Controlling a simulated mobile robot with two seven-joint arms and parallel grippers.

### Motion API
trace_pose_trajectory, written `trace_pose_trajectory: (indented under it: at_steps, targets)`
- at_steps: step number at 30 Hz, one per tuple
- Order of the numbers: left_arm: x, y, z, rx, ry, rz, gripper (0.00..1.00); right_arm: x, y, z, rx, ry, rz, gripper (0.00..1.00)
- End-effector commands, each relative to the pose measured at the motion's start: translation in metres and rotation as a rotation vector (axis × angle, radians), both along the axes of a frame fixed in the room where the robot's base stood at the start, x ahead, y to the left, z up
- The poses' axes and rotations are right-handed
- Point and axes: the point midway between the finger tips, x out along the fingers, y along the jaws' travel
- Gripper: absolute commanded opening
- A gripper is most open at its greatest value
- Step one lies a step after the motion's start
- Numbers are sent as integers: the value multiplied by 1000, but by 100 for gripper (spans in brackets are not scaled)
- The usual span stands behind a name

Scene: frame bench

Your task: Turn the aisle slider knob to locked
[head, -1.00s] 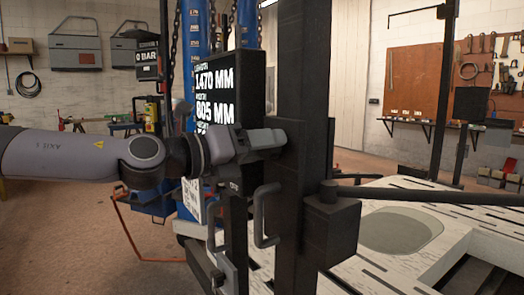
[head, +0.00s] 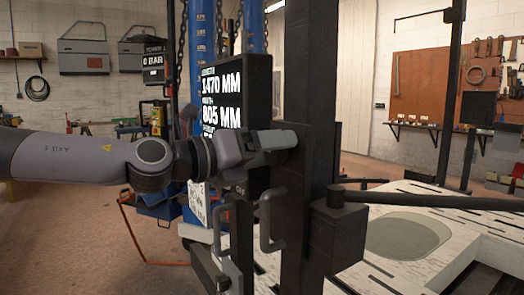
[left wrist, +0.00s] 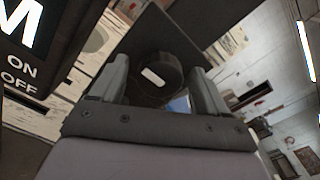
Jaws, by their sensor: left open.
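My left gripper (head: 280,140) reaches in from the left, in front of the tall dark post (head: 308,90). In the left wrist view, the open fingers of my left gripper (left wrist: 160,68) stand on either side of a dark round knob (left wrist: 170,88) with a short pale mark on its face. The knob sits in front of a dark plate (left wrist: 150,32). Contact between fingers and knob cannot be told. I cannot make out the knob in the head view. My right gripper is not in view.
A display (head: 222,95) with white figures stands just left of the post. Grey handles (head: 271,222) and a dark block (head: 338,235) are below the gripper. A pale slotted bench (head: 465,235) lies to the right. ON and OFF labels (left wrist: 20,75) show in the left wrist view.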

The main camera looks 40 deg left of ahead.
Motion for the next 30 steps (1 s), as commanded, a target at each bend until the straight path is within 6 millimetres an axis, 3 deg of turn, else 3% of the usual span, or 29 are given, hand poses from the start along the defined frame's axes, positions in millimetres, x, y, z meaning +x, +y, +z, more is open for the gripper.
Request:
trace_pose_trajectory:
  at_steps: [30]
  targets:
    - [-58,24,0,2,-2,0,76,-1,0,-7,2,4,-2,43]
